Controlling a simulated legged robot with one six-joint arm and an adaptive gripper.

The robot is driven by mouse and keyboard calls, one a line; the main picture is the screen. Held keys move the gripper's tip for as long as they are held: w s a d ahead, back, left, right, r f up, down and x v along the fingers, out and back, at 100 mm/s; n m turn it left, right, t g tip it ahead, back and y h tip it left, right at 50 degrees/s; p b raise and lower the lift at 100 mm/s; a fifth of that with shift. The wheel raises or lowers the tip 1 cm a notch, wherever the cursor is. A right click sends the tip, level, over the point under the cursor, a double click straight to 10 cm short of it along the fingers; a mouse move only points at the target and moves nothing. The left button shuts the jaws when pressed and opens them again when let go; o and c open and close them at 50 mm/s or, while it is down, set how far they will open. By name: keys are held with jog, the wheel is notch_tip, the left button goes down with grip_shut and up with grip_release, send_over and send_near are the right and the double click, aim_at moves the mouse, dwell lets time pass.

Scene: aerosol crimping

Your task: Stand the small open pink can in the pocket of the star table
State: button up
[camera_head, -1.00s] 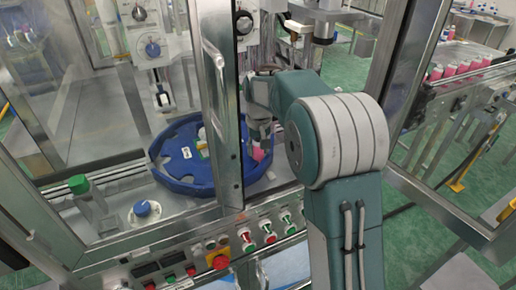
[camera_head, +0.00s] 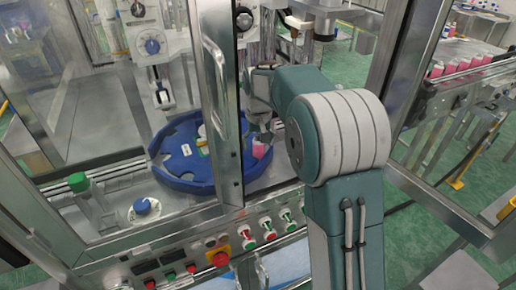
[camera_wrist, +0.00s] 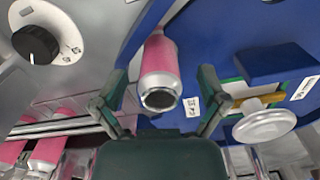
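The small pink can (camera_head: 259,150) stands at the right side of the blue star table (camera_head: 185,182), partly hidden by my gripper and the door frame. In the wrist view the pink can (camera_wrist: 160,62) shows its open dark mouth toward the camera, beside the blue star table (camera_wrist: 225,35). Whether it sits fully in a pocket is hard to tell. My gripper (camera_wrist: 162,80) is open, with one finger on each side of the can and visible gaps to both. In the head view my gripper (camera_head: 264,136) is just above the can.
A white-capped item (camera_wrist: 265,125) sits on the star table to the right in the wrist view. A door frame with a handle (camera_head: 222,90) stands close left of my arm. A black dial (camera_wrist: 35,45) is at the left. Several pink cans (camera_head: 460,65) stand on a conveyor outside.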

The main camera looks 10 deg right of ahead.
notch_tip(320, 180, up, 10)
dwell(0.3)
jog(key=s+r+t, duration=0.1)
jog(key=s+r, duration=0.3)
jog(key=s, duration=0.3)
jog(key=s+f+t, duration=0.2)
jog(key=s+f, duration=0.1)
jog(key=s, duration=0.9)
jog(key=s+f+t, duration=0.2)
jog(key=s+f, duration=0.1)
jog(key=s, duration=0.9)
jog(key=shift+t, duration=0.4)
